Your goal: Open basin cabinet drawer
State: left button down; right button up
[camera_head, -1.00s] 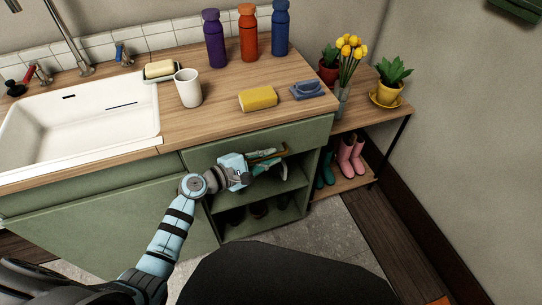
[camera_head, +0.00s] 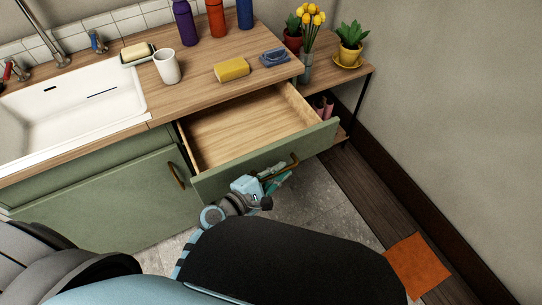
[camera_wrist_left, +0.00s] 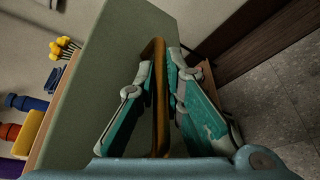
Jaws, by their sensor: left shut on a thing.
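The green basin cabinet (camera_head: 110,205) stands below the wooden counter. Its drawer (camera_head: 240,130) is pulled well out, and its bare wooden inside is empty where I see it. My left gripper (camera_head: 277,172) is at the drawer's green front, shut on the brass handle (camera_head: 294,160). In the left wrist view the handle (camera_wrist_left: 158,75) runs between the two teal fingers of the left gripper (camera_wrist_left: 164,72). The green drawer front (camera_wrist_left: 100,90) fills the left of that view. My right gripper is not in view.
A white sink (camera_head: 75,110) is at the left. A cup (camera_head: 167,66), a yellow sponge (camera_head: 231,70) and several bottles stand on the counter. A plant shelf (camera_head: 325,70) adjoins at the right. An orange mat (camera_head: 418,265) lies on the floor.

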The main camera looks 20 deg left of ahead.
pick_arm(q)
jog(key=shift+s+d, duration=0.2)
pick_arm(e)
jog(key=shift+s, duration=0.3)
pick_arm(q)
jog(key=c, duration=2)
grip_release()
jog(key=shift+o, duration=0.2)
jog(key=shift+s+a, duration=0.1)
jog(key=shift+a, duration=0.05)
jog(key=v, duration=1.1)
jog(key=shift+s, duration=0.3)
jog(key=shift+a, duration=0.15)
